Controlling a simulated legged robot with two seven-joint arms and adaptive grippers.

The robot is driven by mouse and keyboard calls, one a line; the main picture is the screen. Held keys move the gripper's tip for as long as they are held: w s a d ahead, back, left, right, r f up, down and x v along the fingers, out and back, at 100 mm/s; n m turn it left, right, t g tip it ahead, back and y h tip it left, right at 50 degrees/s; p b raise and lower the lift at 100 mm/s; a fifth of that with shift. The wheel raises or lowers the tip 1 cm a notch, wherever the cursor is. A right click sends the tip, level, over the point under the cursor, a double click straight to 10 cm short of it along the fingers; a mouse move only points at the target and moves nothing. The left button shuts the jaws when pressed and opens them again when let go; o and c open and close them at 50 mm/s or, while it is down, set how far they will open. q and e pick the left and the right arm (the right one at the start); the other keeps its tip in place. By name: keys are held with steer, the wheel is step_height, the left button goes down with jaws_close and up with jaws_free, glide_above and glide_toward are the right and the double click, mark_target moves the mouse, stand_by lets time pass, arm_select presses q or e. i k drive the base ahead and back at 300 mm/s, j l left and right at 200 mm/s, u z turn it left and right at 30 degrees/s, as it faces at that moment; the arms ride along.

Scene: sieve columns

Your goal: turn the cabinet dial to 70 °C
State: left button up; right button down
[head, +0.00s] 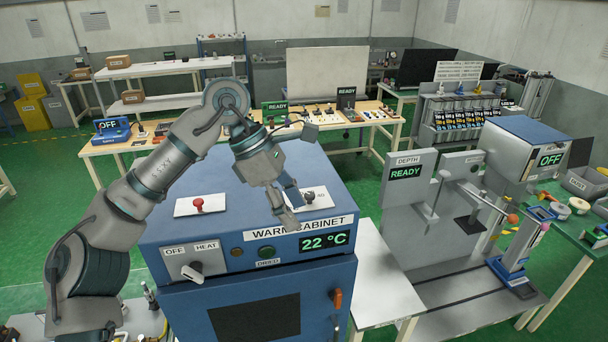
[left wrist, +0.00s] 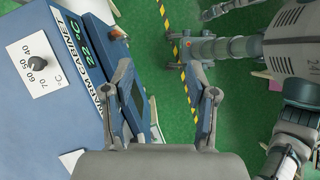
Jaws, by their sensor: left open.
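The blue warm cabinet (head: 330,275) stands in front of me, its display (head: 323,241) reading 22 °C. The dial (head: 309,197) is a dark knob on a white plate on the cabinet's top, partly behind my gripper. In the left wrist view the dial (left wrist: 37,63) is at the far left, with 40 to 70 marked beside it; I cannot tell its exact setting. My left gripper (head: 289,208) is open and empty above the top, near the dial plate. In the wrist view its fingers (left wrist: 168,85) are apart, right of the dial and not around it.
A red button (head: 198,204) stands on the cabinet's top, left of my gripper. An OFF/HEAT switch (head: 191,270) and a green button (head: 267,252) are on the front panel. A depth station (head: 405,200) reading READY stands to the right.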

mark_target(309, 196)
steer(key=i+j, duration=0.1)
steer(key=i, duration=0.35)
steer(key=i+j, duration=0.1)
steer(key=i, duration=0.35)
